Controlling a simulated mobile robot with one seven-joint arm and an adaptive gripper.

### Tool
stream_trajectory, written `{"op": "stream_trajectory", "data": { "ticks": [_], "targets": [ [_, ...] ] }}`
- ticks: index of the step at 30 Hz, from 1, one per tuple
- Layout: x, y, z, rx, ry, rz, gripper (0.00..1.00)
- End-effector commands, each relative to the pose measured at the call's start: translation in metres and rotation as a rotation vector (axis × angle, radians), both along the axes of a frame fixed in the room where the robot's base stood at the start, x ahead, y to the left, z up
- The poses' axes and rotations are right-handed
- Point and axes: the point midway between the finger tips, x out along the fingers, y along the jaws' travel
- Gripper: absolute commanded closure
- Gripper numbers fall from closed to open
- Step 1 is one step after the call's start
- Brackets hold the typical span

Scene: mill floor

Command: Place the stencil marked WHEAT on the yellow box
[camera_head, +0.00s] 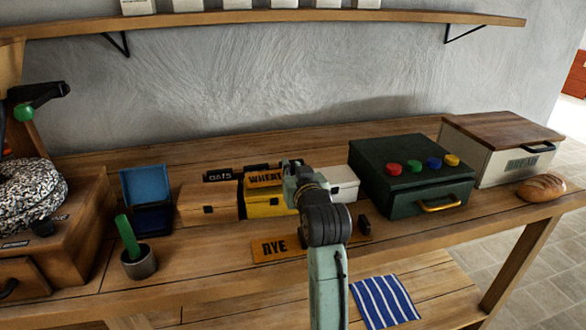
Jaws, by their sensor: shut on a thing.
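The WHEAT stencil (264,179) is an orange-yellow plate with dark letters. My gripper (292,168) is shut on its right end; the arm hides part of the plate and the fingertips. The stencil shows at the top of the yellow box (266,206), in the middle of the bench. I cannot tell whether it touches the box or is held just above it. The arm also covers the right part of the yellow box.
A dark OATS stencil (219,176) is above a tan box (207,204) on the left. A RYE stencil (278,248) lies in front. A white box (343,183) and a green box with coloured knobs (412,200) stand right.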

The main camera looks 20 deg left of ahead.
Motion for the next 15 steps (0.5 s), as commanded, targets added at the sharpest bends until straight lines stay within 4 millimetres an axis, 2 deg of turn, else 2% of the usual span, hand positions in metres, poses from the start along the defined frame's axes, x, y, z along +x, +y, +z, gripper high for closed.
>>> {"op": "stream_trajectory", "data": {
  "ticks": [15],
  "targets": [
    [0.0, 0.0, -0.012, 0.002, -0.001, 0.0, 1.0]
  ]
}}
